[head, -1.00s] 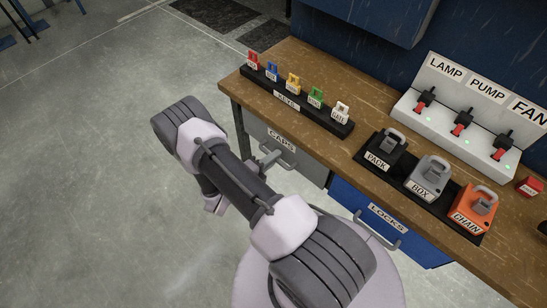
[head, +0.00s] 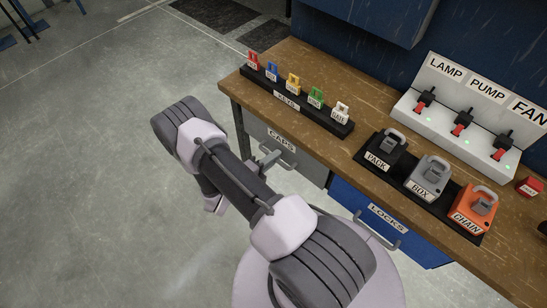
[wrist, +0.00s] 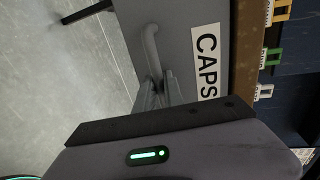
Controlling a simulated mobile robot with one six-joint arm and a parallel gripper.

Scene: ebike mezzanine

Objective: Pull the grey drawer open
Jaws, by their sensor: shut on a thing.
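The grey drawer (head: 306,158), labelled CAPS, is under the left part of the wooden bench and looks closed. Its bar handle (head: 283,160) runs across the front below the label. In the wrist view the grey drawer front (wrist: 178,30) fills the middle, with the handle (wrist: 151,45) beside the CAPS label. My gripper (wrist: 159,85) is shut on the handle, at its end nearer the camera in the wrist view.
A blue drawer (head: 350,205) labelled LOCKS is to the right of the grey one. The wooden bench top (head: 345,95) above holds a black rack of coloured keys (head: 300,98), several padlocks and a switch panel (head: 470,125). The floor (head: 90,180) at left is clear.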

